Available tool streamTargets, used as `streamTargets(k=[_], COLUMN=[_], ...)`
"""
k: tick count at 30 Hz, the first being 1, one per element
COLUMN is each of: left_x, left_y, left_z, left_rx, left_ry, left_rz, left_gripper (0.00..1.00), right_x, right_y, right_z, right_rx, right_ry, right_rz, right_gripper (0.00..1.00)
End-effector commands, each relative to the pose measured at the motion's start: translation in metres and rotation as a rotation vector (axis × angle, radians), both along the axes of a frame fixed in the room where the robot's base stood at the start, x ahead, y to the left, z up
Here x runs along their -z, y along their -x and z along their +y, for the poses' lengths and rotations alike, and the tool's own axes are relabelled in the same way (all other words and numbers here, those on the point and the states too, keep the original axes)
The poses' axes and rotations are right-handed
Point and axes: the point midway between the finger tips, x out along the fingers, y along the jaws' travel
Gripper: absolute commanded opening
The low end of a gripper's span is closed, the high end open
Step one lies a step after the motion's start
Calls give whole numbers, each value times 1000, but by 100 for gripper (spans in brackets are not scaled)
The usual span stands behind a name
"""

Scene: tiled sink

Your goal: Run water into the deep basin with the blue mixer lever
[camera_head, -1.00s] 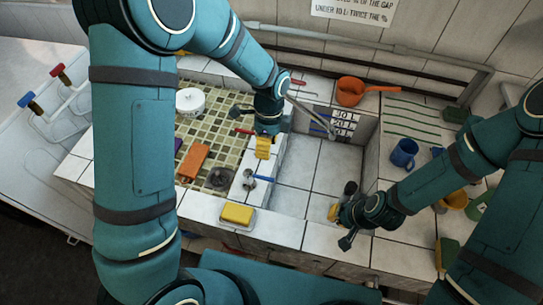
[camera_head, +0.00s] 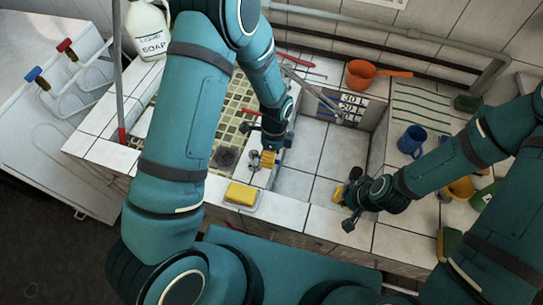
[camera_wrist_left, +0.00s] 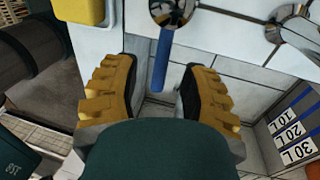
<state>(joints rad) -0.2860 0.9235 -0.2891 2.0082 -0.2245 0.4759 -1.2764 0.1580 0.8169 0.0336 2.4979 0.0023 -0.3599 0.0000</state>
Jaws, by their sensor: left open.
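The blue mixer lever (camera_wrist_left: 162,60) hangs from a round chrome mixer body (camera_wrist_left: 172,10) in the left wrist view. My left gripper (camera_wrist_left: 157,80) is open, and the lever's end appears between its yellow fingers, with gaps on both sides; I cannot tell the depth. In the head view my left gripper (camera_head: 268,159) is at the divider beside the deep basin (camera_head: 322,160) and mostly hides the lever. A chrome spout (camera_head: 312,91) reaches over the basin. No water shows in it. My right gripper (camera_head: 338,194) is at the basin's front right edge; its jaws are unclear.
A yellow sponge (camera_head: 241,194) lies on the front ledge. An orange dipper (camera_head: 362,73) is behind the basin, a blue mug (camera_head: 411,140) to its right. A soap bottle (camera_head: 149,28) stands at the back left. Level marks (camera_wrist_left: 293,129) are on the basin wall.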

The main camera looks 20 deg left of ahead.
Motion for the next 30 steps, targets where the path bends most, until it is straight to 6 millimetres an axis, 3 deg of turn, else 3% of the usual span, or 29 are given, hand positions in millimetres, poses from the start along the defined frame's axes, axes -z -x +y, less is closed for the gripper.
streamTargets(k=[13,17,30], left_x=[9,9,10], left_y=[2,2,3], left_z=[0,0,0], left_rx=[0,0,0], left_ry=[0,0,0], left_rz=[-1,-1,1], left_gripper=[46,1,0], right_x=[0,0,0], right_y=[0,0,0], right_z=[0,0,0], right_rx=[0,0,0], right_ry=[0,0,0], right_rz=[0,0,0], right_gripper=[0,0,0])
